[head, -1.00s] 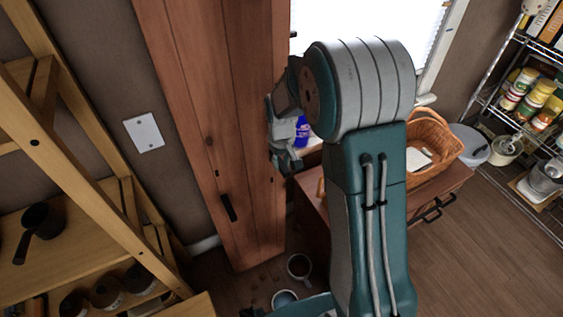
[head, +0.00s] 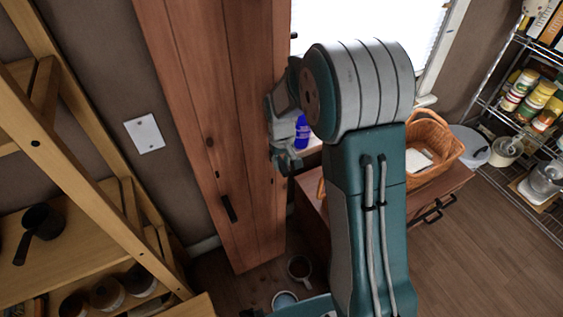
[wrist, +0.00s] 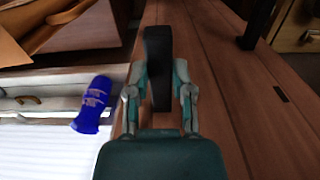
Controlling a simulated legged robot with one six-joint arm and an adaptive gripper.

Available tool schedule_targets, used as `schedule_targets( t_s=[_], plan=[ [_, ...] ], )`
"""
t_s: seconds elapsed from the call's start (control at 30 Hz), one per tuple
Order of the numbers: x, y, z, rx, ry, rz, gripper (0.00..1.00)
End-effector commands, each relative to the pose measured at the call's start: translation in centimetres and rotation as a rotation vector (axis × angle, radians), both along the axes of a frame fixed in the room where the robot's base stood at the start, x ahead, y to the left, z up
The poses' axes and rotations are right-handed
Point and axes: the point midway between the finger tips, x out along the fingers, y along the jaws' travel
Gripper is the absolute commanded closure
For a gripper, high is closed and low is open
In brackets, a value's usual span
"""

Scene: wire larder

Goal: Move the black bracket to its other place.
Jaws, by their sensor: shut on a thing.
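My gripper (head: 284,158) is beside the right edge of a tall reddish wooden panel (head: 205,110) in the head view. In the wrist view my gripper (wrist: 160,85) is shut on a long black piece, which looks like the black bracket (wrist: 158,50). It points away from the wrist, along the wood. Whether it touches the panel (wrist: 225,75) I cannot tell. In the head view the held piece is not clearly visible. Another black bar (head: 228,208) is fixed low on the panel; a black bar also shows at the top of the wrist view (wrist: 258,22).
A blue bottle (head: 302,132) stands by the window, close to my gripper. A wicker basket (head: 433,148) sits on a wooden chest (head: 455,182). Wooden shelving (head: 85,180) is at left, a wire rack (head: 500,105) at right.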

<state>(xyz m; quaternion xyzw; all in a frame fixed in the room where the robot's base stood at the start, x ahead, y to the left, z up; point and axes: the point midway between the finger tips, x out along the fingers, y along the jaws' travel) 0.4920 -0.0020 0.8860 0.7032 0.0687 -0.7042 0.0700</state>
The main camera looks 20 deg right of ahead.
Motion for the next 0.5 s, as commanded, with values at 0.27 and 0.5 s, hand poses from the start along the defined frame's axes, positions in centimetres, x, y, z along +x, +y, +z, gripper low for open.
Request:
schedule_targets(
  t_s=[0.27,0.5],
  plan=[
    [0.59,0.14,0.01,0.0,0.0,0.0,1.0],
    [0.75,0.17,0.01,0.0,0.0,0.0,0.3]
  ],
)
